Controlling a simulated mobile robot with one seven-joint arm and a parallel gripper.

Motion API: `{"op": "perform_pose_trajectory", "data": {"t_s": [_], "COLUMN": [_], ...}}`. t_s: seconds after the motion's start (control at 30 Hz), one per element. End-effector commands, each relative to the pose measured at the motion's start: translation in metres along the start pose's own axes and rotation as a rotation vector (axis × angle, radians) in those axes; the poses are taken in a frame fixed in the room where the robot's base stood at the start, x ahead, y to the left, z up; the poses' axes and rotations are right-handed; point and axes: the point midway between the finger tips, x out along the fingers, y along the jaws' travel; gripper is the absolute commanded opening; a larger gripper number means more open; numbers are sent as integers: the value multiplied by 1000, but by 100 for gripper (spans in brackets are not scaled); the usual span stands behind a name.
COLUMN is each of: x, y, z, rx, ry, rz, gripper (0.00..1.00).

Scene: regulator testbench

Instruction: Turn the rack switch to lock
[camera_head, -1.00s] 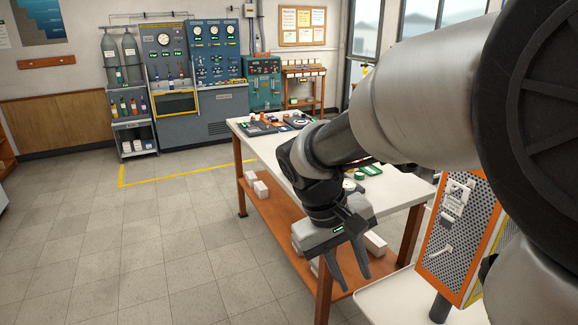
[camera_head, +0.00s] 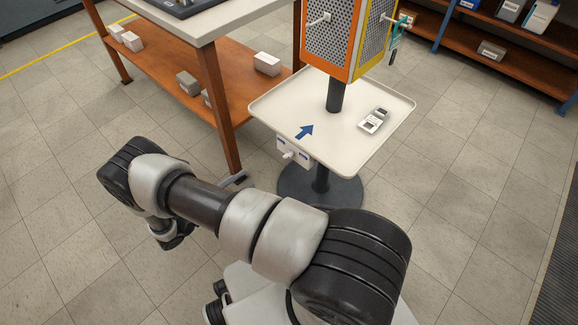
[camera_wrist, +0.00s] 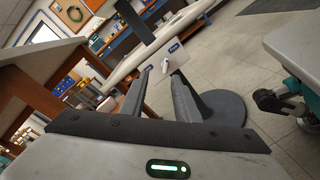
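A small white switch plate (camera_head: 293,151) with a white lever hangs at the front left edge of the pale tray (camera_head: 350,108), below a blue arrow. Its lever sticks out toward the lower left in the head view. In the wrist view, the plate (camera_wrist: 181,54) and its white lever (camera_wrist: 165,65) show ahead, beyond the fingertips. I cannot read the plate's labels. My gripper (camera_wrist: 161,77) is open and empty, with a finger on each side of the lever's line of sight. It does not appear to touch the lever. In the head view my arm mostly hides the gripper.
The orange-framed perforated rack (camera_head: 328,34) stands on a dark post above the tray. A small grey-white device (camera_head: 374,121) lies on the tray. A round dark base (camera_head: 322,189) stands beneath. A workbench (camera_head: 211,70) with a lower shelf is at left. Floor is clear in front.

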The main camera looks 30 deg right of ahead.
Motion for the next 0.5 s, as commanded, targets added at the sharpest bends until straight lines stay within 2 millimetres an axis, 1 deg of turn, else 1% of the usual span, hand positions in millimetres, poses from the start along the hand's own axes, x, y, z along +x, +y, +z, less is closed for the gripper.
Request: {"op": "perform_pose_trajectory", "data": {"t_s": [0.03, 0.13, 0.27, 0.33, 0.47, 0.5], "x": [0, 0, 5, 12, 35, 43], "y": [-19, -33, -37, -36, -35, -34], "z": [-12, -20, -22, -22, -22, -22], "rx": [-13, -21, -24, -25, -26, -25], "ry": [5, 15, 18, 16, 14, 14], "rz": [38, 83, 101, 99, 96, 96], "gripper": [29, 29, 29, 29, 29, 29]}}
